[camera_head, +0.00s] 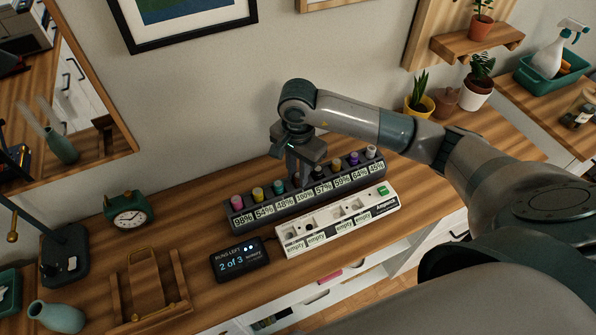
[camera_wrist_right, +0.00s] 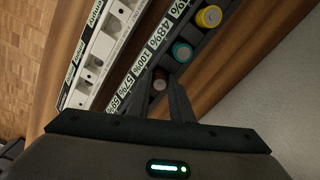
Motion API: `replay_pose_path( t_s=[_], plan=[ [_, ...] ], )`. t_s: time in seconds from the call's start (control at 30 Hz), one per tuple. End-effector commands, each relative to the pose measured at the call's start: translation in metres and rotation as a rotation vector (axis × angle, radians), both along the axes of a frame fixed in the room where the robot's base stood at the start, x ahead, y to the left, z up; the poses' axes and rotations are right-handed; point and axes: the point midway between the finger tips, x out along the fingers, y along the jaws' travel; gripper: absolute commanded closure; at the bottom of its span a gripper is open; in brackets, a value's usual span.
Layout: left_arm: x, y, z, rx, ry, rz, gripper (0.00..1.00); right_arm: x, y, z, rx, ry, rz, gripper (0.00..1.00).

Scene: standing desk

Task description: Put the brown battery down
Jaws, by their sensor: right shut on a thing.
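My right gripper (camera_head: 300,184) reaches down into the dark battery rack (camera_head: 285,212), at the slot labelled 100%. In the right wrist view my right gripper (camera_wrist_right: 163,82) has its two fingers close around a brown battery (camera_wrist_right: 158,83), beside the teal battery (camera_wrist_right: 182,51). The gripper is shut on the brown battery. Its lower part is hidden, so I cannot tell how deep it sits in the slot. My left gripper is not in view.
Pink, yellow and other coloured batteries stand in the rack beside the gripper. A white tester (camera_head: 338,222) with slots marked "empty" lies in front. A black display (camera_head: 239,260) reads "2 of 3". A green clock (camera_head: 129,211) and wooden stand (camera_head: 148,285) are left.

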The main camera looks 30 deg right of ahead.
Motion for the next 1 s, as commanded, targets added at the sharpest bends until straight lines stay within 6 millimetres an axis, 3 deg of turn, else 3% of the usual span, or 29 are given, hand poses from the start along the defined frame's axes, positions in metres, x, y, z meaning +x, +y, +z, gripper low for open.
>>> replay_pose_path(
  t_s=[0.13,0.17,0.2,0.23,0.77,1.0],
  plan=[
    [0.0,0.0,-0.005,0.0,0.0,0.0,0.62,0.0,0.0,-0.004,-0.001,-0.001,0.0,1.0],
    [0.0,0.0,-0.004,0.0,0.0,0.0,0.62,0.0,0.0,-0.002,-0.001,-0.001,0.0,0.73],
    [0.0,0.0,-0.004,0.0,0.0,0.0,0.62,0.0,0.0,-0.002,0.0,0.0,0.0,0.64],
    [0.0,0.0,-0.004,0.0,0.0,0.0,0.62,0.0,0.0,-0.002,0.0,0.0,0.0,0.62],
    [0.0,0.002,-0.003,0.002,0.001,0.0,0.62,0.001,0.0,0.004,0.0,-0.002,0.0,0.62],
    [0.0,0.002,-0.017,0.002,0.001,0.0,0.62,0.002,0.0,0.035,0.0,-0.005,0.001,0.62]
  ],
)
